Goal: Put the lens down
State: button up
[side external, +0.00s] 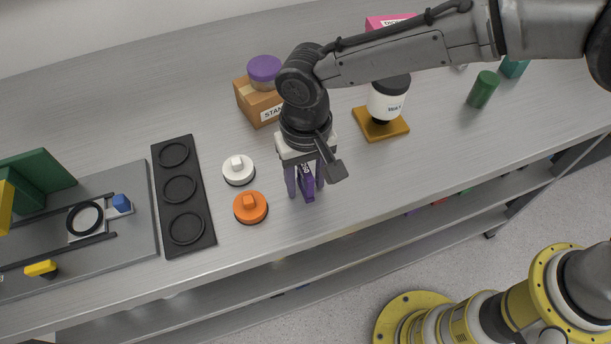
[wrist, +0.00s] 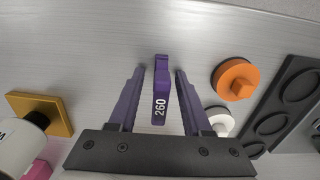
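My gripper (side external: 306,191) points down over the bench, right of the orange puck. It also shows in the wrist view (wrist: 159,73), with its two purple fingers apart. A narrow purple block marked 260 (wrist: 160,95) stands between the fingers, with a gap on both sides; it also shows in the side view (side external: 307,190). No lens is seen in the gripper. A white puck with a knob (side external: 238,170) and an orange puck with a knob (side external: 250,207) rest on the bench. I cannot tell whether either is a lens. A ring with a pale disc (side external: 85,218) sits on the grey fixture at left.
A black tray with three round recesses (side external: 197,204) lies left of the pucks, its recesses empty. Behind my gripper are a cardboard box (side external: 247,103) with a purple jar (side external: 264,70), and a white bottle (side external: 386,104) on an amber pad (side external: 397,129). The bench's front edge is close.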

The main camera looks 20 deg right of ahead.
aim_at(306, 168)
jog(key=shift+r, duration=0.1)
notch_tip(306, 168, up, 12)
jog(key=shift+f, duration=0.2)
jog(key=shift+r, duration=0.3)
jog(key=shift+w+d+r, duration=0.1)
jog(key=shift+d+r, duration=0.1)
jog(key=shift+d, duration=0.1)
jog(key=s+d+r+t, duration=0.1)
jog(key=d+r, duration=0.2)
jog(key=d, duration=0.5)
jog(key=s+d+r+t+y, duration=0.1)
jog(key=d+r, duration=0.2)
jog(key=d, duration=0.5)
jog(key=s+d+r+t, duration=0.1)
jog(key=s+d+r, duration=0.1)
jog(key=d, duration=0.6)
jog(key=s+d+f+t+h, duration=0.1)
jog(key=s+d+f, duration=0.4)
jog(key=s+d, duration=0.7)
jog(key=shift+s+d+t, duration=0.35)
jog(key=shift+s+t, duration=0.45)
